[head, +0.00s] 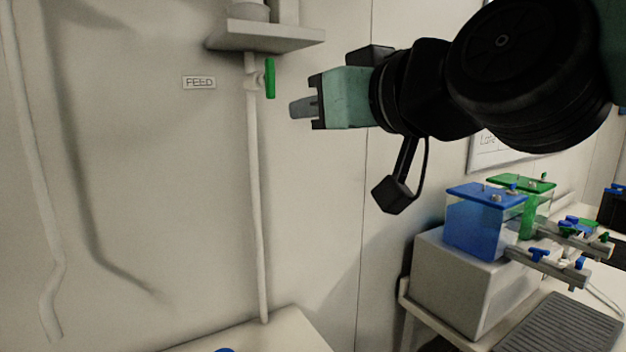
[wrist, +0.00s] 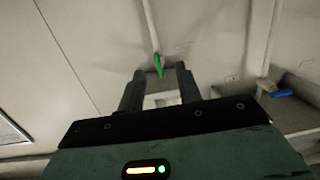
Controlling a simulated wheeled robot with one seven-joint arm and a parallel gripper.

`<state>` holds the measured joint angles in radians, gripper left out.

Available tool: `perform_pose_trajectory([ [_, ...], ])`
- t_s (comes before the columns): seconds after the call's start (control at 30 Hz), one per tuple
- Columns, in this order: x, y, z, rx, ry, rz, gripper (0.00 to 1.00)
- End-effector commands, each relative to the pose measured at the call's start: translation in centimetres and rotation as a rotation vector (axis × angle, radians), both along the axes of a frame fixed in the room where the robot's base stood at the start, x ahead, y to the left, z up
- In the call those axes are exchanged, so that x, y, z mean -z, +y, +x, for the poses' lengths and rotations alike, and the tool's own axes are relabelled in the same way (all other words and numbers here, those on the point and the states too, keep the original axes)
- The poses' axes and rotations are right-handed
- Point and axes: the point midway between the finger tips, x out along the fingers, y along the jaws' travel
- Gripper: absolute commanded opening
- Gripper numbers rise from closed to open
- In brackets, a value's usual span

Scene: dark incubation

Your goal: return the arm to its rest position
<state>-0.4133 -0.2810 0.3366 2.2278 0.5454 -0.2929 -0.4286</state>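My gripper (head: 297,108) is raised in the air in the head view, pointing left toward the wall, with my dark arm reaching in from the upper right. In the wrist view its two fingers (wrist: 160,82) stand apart with nothing held between them. A green valve handle (head: 270,78) hangs upright beside the white feed pipe (head: 256,190), up and left of the fingertips in the picture. The handle also shows in the wrist view (wrist: 158,66), beyond and between the fingertips. The fingers look clear of it, though the exact distance cannot be told.
A grey shelf (head: 268,39) juts from the wall above the handle, near a FEED label (head: 199,83). At lower right, a blue tank (head: 480,228) and a green tank (head: 528,222) stand on a light box (head: 455,285) below my arm. The wall between is bare.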

Motion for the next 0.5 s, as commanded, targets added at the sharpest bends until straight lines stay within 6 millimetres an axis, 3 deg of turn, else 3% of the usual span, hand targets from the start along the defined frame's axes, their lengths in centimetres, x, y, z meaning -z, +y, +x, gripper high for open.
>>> perform_pose_trajectory([
  [0.03, 3.0, 0.3, -0.4, -0.026, 0.069, -0.045, 0.35],
  [0.17, 11.9, 0.1, -2.6, -0.098, 0.310, -0.188, 0.35],
  [0.3, 21.1, -2.0, -6.6, -0.143, 0.593, -0.365, 0.35],
  [0.4, 26.5, -4.7, -10.1, -0.151, 0.790, -0.497, 0.35],
  [0.5, 30.3, -7.6, -13.3, -0.142, 0.956, -0.617, 0.35],
])
